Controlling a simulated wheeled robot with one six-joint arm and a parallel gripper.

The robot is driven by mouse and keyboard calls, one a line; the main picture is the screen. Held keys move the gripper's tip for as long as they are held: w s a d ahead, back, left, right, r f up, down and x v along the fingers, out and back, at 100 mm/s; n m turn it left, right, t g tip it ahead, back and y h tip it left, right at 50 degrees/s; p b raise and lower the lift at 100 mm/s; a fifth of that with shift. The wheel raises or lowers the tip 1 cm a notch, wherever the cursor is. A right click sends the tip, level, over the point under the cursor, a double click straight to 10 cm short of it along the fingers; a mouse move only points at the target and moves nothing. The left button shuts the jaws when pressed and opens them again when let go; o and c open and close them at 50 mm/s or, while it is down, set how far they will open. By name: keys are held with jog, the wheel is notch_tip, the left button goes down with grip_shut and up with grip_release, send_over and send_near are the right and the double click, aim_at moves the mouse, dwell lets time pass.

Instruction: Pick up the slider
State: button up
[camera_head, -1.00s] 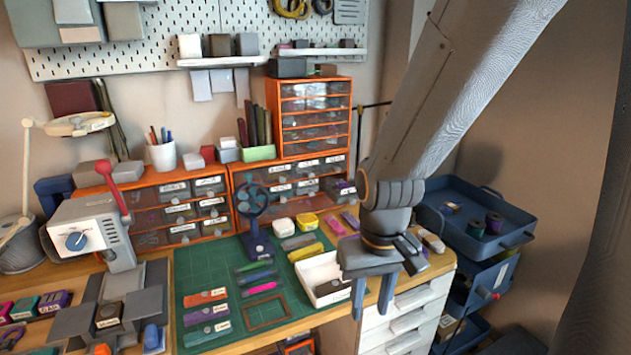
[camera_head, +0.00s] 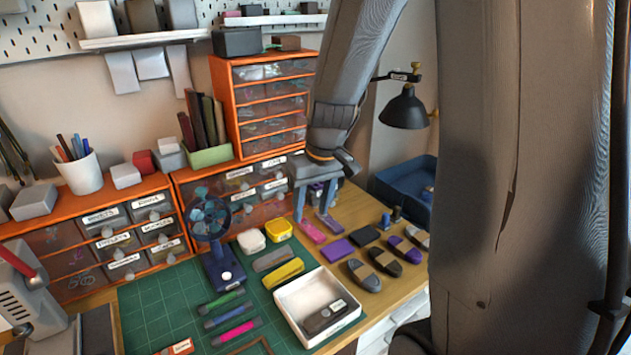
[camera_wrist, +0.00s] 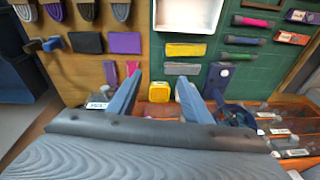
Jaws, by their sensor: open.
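I cannot tell for certain which piece is the slider. A dark labelled block (camera_head: 325,316) lies in the white tray (camera_head: 288,300) on the green mat. A pink strip (camera_head: 312,232) and a purple strip (camera_head: 330,223) lie on the wood beneath my gripper (camera_head: 312,213). In the wrist view the pink strip (camera_wrist: 132,68) is by the left finger and the purple strip (camera_wrist: 110,72) lies further left. My gripper (camera_wrist: 159,78) is open and empty, its fingers pointing down. A yellow lidded box (camera_wrist: 159,92) shows between the fingers.
Orange drawer units (camera_head: 102,240) line the back of the bench. A blue fan (camera_head: 212,235) stands left of the yellow box. A black lamp (camera_head: 404,108) and blue trolley tray (camera_head: 390,185) are at the right. Several dark and purple pieces (camera_head: 365,275) lie right of the white tray.

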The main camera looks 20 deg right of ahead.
jog(key=n+t+p, duration=0.1)
jog(key=t, duration=0.1)
send_near(319, 184)
jog(key=shift+s+f, duration=0.15)
jog(key=shift+f, duration=0.15)
jog(key=shift+p+x, duration=1.3)
jog(key=shift+x, duration=2.25)
jog(key=c, duration=0.8)
